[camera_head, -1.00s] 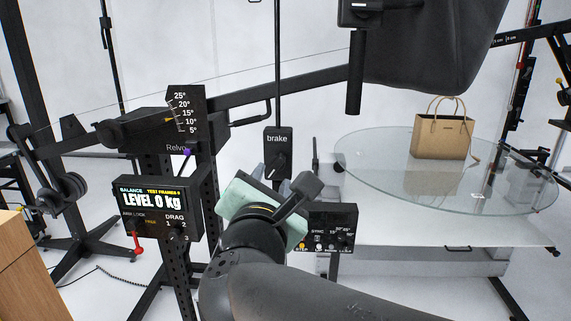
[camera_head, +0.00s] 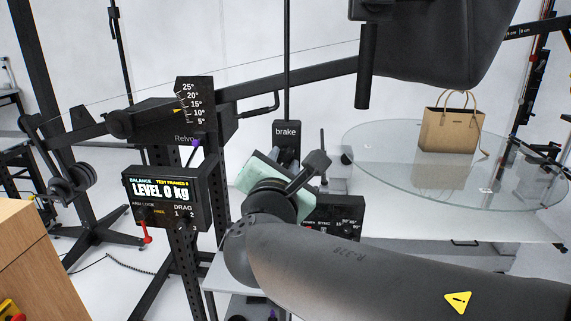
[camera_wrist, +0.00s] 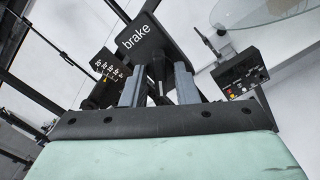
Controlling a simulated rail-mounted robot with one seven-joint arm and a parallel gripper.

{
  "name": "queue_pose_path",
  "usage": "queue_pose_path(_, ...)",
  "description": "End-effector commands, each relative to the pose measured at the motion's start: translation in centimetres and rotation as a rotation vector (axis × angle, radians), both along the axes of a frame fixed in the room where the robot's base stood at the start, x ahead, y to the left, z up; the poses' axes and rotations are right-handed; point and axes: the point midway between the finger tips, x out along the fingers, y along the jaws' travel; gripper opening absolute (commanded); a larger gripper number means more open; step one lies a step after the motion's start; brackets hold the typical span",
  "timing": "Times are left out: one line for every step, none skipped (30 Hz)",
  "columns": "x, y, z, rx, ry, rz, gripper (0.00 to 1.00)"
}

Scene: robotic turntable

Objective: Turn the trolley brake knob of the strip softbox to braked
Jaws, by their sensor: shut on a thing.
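The black brake box (camera_head: 287,133), labelled "brake", stands on a thin dark post in the head view. It also shows in the wrist view (camera_wrist: 141,40), tilted, with its label readable. My gripper (camera_wrist: 160,76) reaches the face of this box, and its two grey fingers are shut on the dark brake knob (camera_wrist: 157,78). The knob's pointer is mostly hidden between the fingers, so I cannot tell its setting. The softbox (camera_head: 430,45) hangs at the upper right.
A balance display box (camera_head: 167,198) with a red lever is to the left. A small control box (camera_head: 335,215) sits right of my wrist. A glass turntable (camera_head: 390,165) carries a tan handbag (camera_head: 450,130). A wooden block (camera_head: 35,260) is at lower left.

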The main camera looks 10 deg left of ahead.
Motion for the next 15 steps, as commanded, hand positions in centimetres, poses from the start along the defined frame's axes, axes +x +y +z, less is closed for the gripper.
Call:
queue_pose_path(-0.01, -0.01, -0.18, 0.008, 0.000, -0.001, 0.04)
queue_pose_path(-0.01, -0.02, -0.23, 0.014, 0.001, -0.001, 0.04)
queue_pose_path(-0.02, -0.02, -0.31, 0.025, 0.002, 0.000, 0.04)
queue_pose_path(-0.02, -0.02, -0.36, 0.035, 0.003, 0.000, 0.04)
queue_pose_path(-0.03, -0.02, -0.41, 0.047, 0.005, 0.000, 0.04)
queue_pose_path(-0.03, -0.03, -0.47, 0.065, 0.005, -0.001, 0.04)
queue_pose_path(-0.02, -0.07, -0.54, 0.080, 0.007, -0.001, 0.04)
queue_pose_path(-0.01, -0.07, -0.62, 0.098, 0.010, -0.001, 0.04)
queue_pose_path(-0.01, -0.05, -0.67, 0.124, 0.012, -0.001, 0.04)
queue_pose_path(-0.02, -0.07, -0.76, 0.144, 0.015, 0.000, 0.04)
queue_pose_path(-0.01, -0.07, -0.80, 0.167, 0.017, -0.001, 0.04)
queue_pose_path(0.00, -0.08, -0.88, 0.199, 0.022, -0.001, 0.04)
queue_pose_path(0.01, -0.09, -0.90, 0.224, 0.024, -0.001, 0.04)
queue_pose_path(0.01, -0.07, -0.96, 0.249, 0.028, -0.001, 0.04)
queue_pose_path(0.00, -0.06, -0.96, 0.286, 0.033, -0.001, 0.04)
